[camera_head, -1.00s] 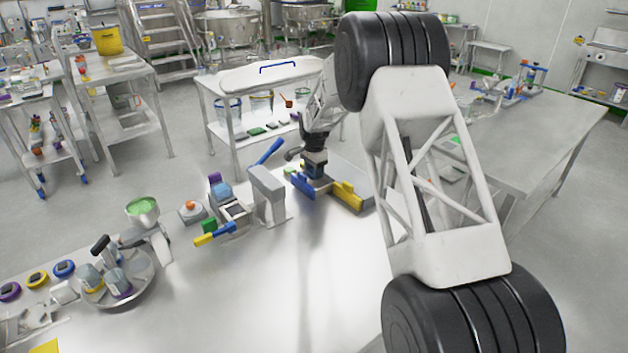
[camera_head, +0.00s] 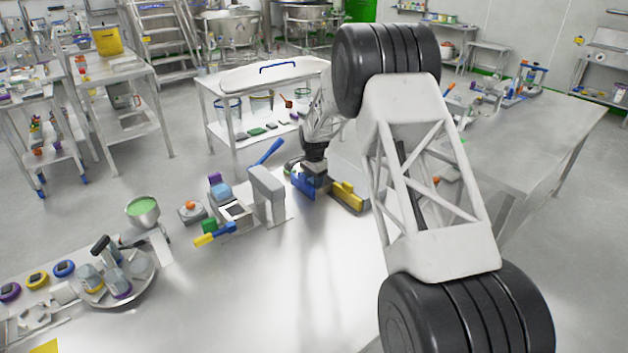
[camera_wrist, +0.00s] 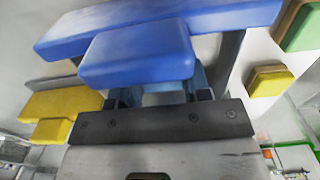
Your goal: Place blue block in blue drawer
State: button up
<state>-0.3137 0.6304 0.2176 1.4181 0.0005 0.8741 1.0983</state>
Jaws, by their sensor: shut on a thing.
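My gripper (camera_head: 313,172) points down at the far side of the steel table, just behind the blue drawer's front (camera_head: 302,186). In the wrist view, the blue drawer (camera_wrist: 215,20) crosses the top, with its thick blue handle (camera_wrist: 140,52) in front of my gripper (camera_wrist: 160,92). My gripper is shut on the blue block (camera_wrist: 198,80), of which only a small bluish part shows between the fingers, behind the handle. The rest of the block is hidden, and I cannot tell whether it touches the drawer's floor.
A yellow drawer front (camera_head: 347,195) stands close to the right of the blue one. Left of it are a grey upright device (camera_head: 266,190) and a blue-and-yellow handled piece (camera_head: 215,235). A round steel tray (camera_head: 120,290) sits at front left. The middle of the table is clear.

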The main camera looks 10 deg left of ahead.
jog(key=shift+f, duration=0.1)
jog(key=o, duration=0.9)
notch_tip(320, 180, up, 12)
dwell(0.6)
dwell(0.5)
jog(key=shift+r, duration=0.2)
